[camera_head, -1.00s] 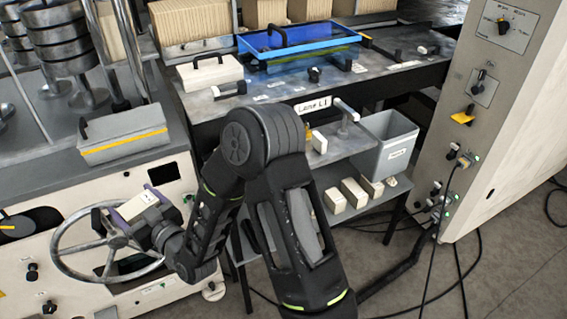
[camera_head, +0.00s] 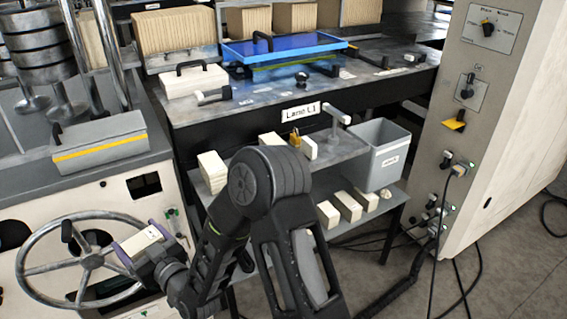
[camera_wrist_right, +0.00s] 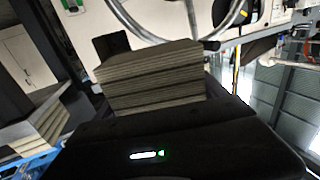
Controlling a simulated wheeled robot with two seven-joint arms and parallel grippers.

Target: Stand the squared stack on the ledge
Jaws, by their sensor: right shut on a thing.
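My right gripper (camera_head: 148,249) is shut on a small cream stack (camera_head: 139,240) of layered sheets, left of my dark arm and in front of the handwheel's right side. In the right wrist view the stack (camera_wrist_right: 150,78) shows its even layered edges above the dark gripper body; the fingertips are hard to make out there. The held stack is well left of the ledge. My left gripper is not in view.
A grey bin (camera_head: 376,160) stands at the ledge's right. Several cream blocks (camera_head: 348,207) lie on a lower shelf. A spoked handwheel (camera_head: 35,287) is close by the held stack. A blue tray (camera_head: 235,52) sits on the bench above. Cables run over the floor at right.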

